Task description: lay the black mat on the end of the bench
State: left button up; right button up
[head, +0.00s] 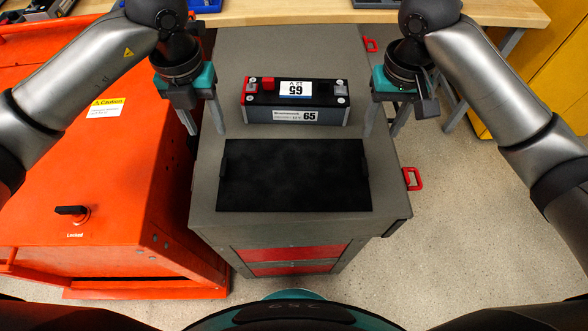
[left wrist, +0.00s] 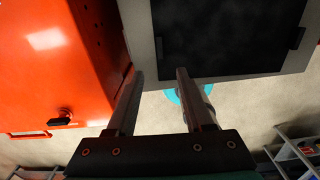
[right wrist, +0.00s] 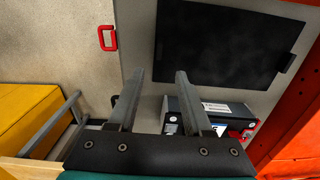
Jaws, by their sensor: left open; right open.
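The black mat (head: 293,178) lies flat on the near end of the grey bench (head: 305,222), with a small upright tab at its left and right sides. It also shows in the left wrist view (left wrist: 225,35) and the right wrist view (right wrist: 225,45). My left gripper (head: 206,132) is open and empty, beyond and left of the mat, near the bench's left edge. My right gripper (head: 382,135) is open and empty, beyond and right of the mat, near the right edge. Neither gripper touches the mat.
A black battery (head: 296,101) marked 65 sits on the bench just behind the mat. An orange cabinet (head: 90,190) stands close on the left. A red handle (head: 413,179) sticks out on the bench's right side. A wooden worktop (head: 290,12) runs along the back. The floor at right is clear.

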aim_at(223, 166)
pick_arm(q)
notch_tip(223, 166, down, 14)
pick_arm(e)
notch_tip(223, 166, down, 14)
pick_arm(q)
grip_shut()
pick_arm(e)
grip_shut()
dwell(1.0)
